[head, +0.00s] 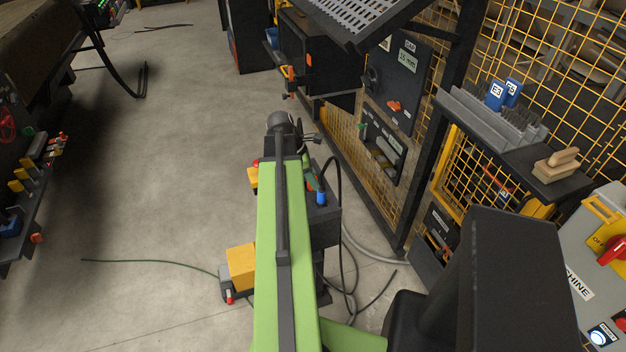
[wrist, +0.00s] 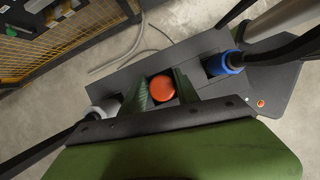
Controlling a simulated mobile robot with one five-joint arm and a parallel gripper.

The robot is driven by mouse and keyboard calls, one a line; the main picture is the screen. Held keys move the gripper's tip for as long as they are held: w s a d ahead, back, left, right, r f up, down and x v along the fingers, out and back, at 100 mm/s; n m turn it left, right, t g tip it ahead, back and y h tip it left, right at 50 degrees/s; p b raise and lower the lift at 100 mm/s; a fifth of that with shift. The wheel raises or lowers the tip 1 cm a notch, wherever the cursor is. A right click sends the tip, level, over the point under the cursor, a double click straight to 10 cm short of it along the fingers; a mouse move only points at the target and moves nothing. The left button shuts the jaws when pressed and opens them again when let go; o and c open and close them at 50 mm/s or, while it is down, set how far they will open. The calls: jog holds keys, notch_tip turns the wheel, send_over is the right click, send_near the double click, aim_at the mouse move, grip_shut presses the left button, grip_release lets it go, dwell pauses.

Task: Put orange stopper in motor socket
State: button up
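In the wrist view the round orange stopper (wrist: 161,89) shows end-on at the dark middle opening of the motor's terminal box (wrist: 128,78). It looks in line with that socket, but how deep it sits cannot be told. My gripper's (wrist: 161,86) two green ridged fingers stand on either side of the stopper. They look close to its sides; whether they press on it is unclear.
A grey connector (wrist: 104,108) and a blue connector (wrist: 224,63) with dark cables flank the middle socket. The yellow mesh fence (head: 340,141) and dark panels are at right. Open concrete floor lies left.

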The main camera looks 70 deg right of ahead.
jog(key=shift+r+p, duration=0.3)
jog(key=shift+r, duration=0.05)
jog(key=p+v, duration=1)
jog(key=v, duration=0.1)
jog(key=shift+w+a+r+p, duration=0.2)
jog(key=shift+r+p, duration=0.1)
jog(key=shift+p, duration=0.1)
jog(key=w+a+f+m+t, duration=0.2)
jog(key=w+a+t, duration=0.1)
jog(key=w+a, duration=2.15)
jog(key=w+a+m+y, duration=0.1)
jog(key=w+a, duration=0.2)
jog(key=a, duration=1.2)
jog(key=w+a+m+y, duration=0.1)
jog(key=w+a, duration=0.3)
jog(key=a, duration=1.2)
jog(key=shift+a+f+m+t+b, duration=0.15)
jog(key=shift+f+m+t+b, duration=0.2)
jog(key=shift+m, duration=0.45)
